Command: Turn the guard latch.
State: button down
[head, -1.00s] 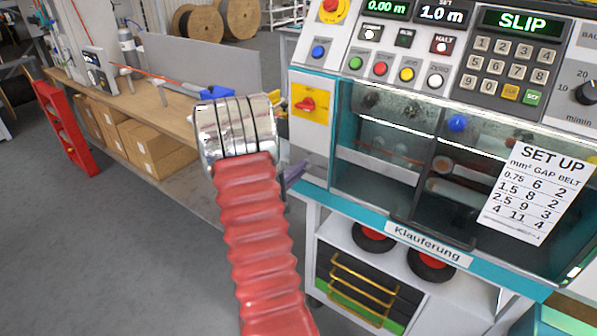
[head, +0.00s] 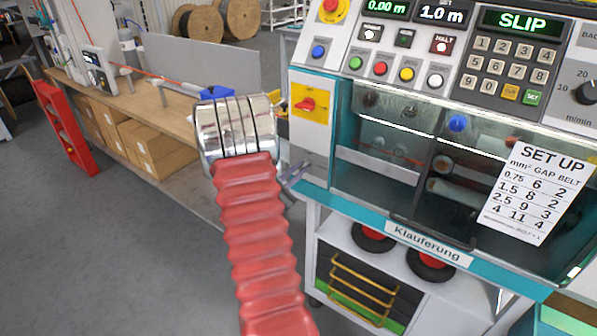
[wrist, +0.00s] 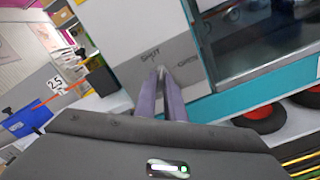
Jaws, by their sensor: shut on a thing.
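My gripper (wrist: 161,71) has its two purple fingers together at the grey lower-left front panel of the machine. They are shut on a small light thing that looks like the guard latch (wrist: 160,68), mostly hidden between the tips. Dark lettering is printed on the panel on both sides of the tips, blurred and tilted. In the head view my gripper (head: 298,171) shows past my red arm sleeve, against the left edge of the machine. The latch itself cannot be made out there. The clear guard (head: 385,150) is down over the rollers, right of the panel.
A yellow plate with a red rotary switch (head: 307,103) sits above my gripper. The control panel (head: 440,60) reads SLIP. A set-up sheet (head: 536,192) hangs on the guard. A wooden bench (head: 185,122) with boxes below stands left. Grey floor is clear at lower left.

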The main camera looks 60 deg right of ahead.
jog(key=n, duration=0.6)
jog(key=shift+a+f+n, duration=0.1)
jog(key=shift+f+n, duration=0.15)
jog(key=shift+n, duration=0.15)
jog(key=c, duration=1.8)
grip_release()
jog(key=shift+r, duration=0.15)
jog(key=shift+c, duration=0.2)
jog(key=w+a, duration=0.2)
jog(key=a, duration=1.1)
jog(key=shift+a, duration=0.25)
jog(key=shift+w, duration=0.1)
